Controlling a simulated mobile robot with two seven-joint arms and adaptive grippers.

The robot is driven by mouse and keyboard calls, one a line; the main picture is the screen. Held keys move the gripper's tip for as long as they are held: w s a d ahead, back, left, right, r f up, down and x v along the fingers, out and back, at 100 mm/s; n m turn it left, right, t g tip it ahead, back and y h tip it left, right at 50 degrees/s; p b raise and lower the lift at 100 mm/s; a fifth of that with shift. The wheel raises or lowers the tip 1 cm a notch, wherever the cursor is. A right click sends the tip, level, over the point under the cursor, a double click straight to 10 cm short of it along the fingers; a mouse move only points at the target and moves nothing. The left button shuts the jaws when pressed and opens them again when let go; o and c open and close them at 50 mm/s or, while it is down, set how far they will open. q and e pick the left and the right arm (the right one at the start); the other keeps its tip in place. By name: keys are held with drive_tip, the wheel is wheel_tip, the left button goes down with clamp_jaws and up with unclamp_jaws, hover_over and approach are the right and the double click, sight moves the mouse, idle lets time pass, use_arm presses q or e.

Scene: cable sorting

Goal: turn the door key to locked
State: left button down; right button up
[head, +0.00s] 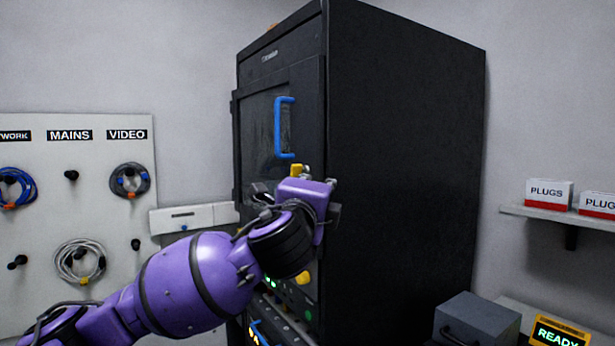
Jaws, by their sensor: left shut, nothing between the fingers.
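The tall black cabinet (405,150) has a door (262,100) with a blue handle (279,128) on its front left face. A small yellow part (297,170) shows just below the handle, right above my gripper; it may be the door key, but I cannot tell its turn. My left gripper (303,190) is shut and empty in front of the door's lower right edge. Its own body hides its fingertips and the door behind it, so I cannot tell whether it touches the yellow part. My right gripper is not in view.
A pegboard (105,210) with coiled cables hangs at the left. A white wall trunking (193,218) runs beside the cabinet. At the right are a shelf (560,217) with plug boxes, a grey box (478,318) and a yellow READY display (558,331). Lit equipment shows low in the cabinet.

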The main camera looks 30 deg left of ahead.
sight(299, 171)
use_arm(q)
drive_tip(key=w+a, duration=0.1)
drive_tip(key=w+a+r, duration=0.1)
drive_tip(key=a, duration=0.1)
drive_tip(key=shift+w, duration=0.25)
drive_tip(key=shift+w+a+r+p, duration=0.1)
drive_tip(key=shift+a+p, duration=0.2)
drive_tip(key=shift+a, duration=0.25)
drive_tip(key=shift+w, duration=0.1)
